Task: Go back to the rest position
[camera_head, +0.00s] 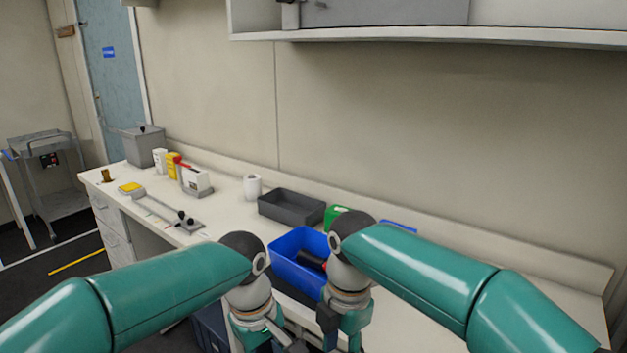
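My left arm comes in from the left, and its wrist bends down near the front edge of the bench (225,213). The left gripper (275,343) is partly in view at the bottom edge, and its fingertips are cut off or hidden. My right arm comes in from the right and bends down in front of a blue bin (285,245). The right gripper is at the bottom edge below its wrist, and its fingers cannot be made out. No held object shows at either gripper.
The blue bin on the bench holds a dark object (311,261). A dark grey tray (290,208), a green item (335,214) and a white cup (252,187) stand behind it. A shelf (430,34) hangs above. A cart (55,180) stands at far left.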

